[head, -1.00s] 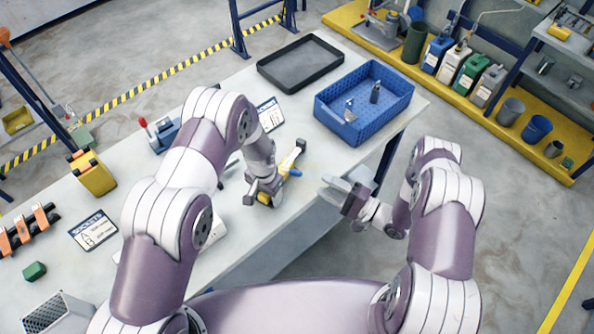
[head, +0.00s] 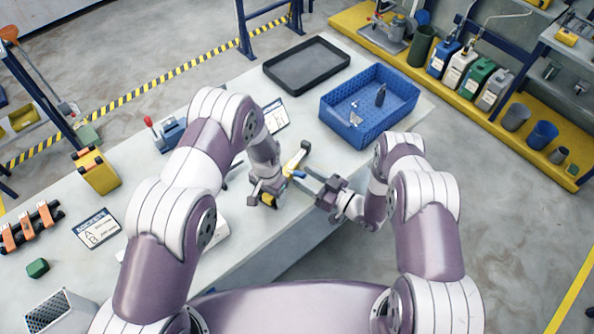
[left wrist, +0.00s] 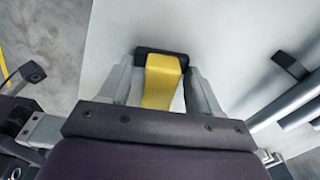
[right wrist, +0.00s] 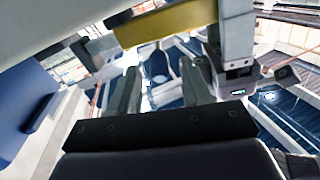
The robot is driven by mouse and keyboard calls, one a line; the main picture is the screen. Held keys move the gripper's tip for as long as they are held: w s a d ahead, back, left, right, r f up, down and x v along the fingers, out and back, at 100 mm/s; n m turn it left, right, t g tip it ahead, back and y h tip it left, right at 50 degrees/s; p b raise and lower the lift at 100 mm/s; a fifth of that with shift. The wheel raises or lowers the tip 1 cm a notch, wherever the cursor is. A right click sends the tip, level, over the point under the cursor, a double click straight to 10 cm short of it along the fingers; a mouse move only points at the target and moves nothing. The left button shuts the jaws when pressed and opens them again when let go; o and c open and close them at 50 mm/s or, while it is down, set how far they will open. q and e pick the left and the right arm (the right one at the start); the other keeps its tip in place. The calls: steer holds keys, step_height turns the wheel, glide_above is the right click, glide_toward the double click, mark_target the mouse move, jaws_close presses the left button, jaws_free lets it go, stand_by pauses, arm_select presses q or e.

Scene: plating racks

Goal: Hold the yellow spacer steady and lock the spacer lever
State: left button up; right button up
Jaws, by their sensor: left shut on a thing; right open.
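The yellow spacer (head: 267,199) stands near the front edge of the grey bench. My left gripper (head: 266,186) is shut on it. In the left wrist view, the spacer's yellow body (left wrist: 160,84) with a dark end lies between the two fingers. Beyond it in the head view is a pale lever-like arm with a dark tip (head: 304,146) and a blue part (head: 298,173). My right gripper (head: 310,180) is open beside the blue part; contact cannot be told. The right wrist view shows a yellow bar (right wrist: 170,24) above the empty, spread fingers (right wrist: 162,90).
A blue crate (head: 345,132) with small parts and a black tray (head: 307,64) stand at the back of the bench. A label card (head: 97,229), a yellow box (head: 96,172) and orange-black tools (head: 30,228) are at left.

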mark_target(298, 172)
steer(key=x, duration=0.3)
steer(key=shift+w+a, duration=0.25)
jaws_close()
steer(key=shift+d+f+t+y, duration=0.1)
steer(key=shift+f+t+y, duration=0.1)
steer(key=shift+t+y, duration=0.25)
jaws_free()
steer(key=shift+s, duration=0.1)
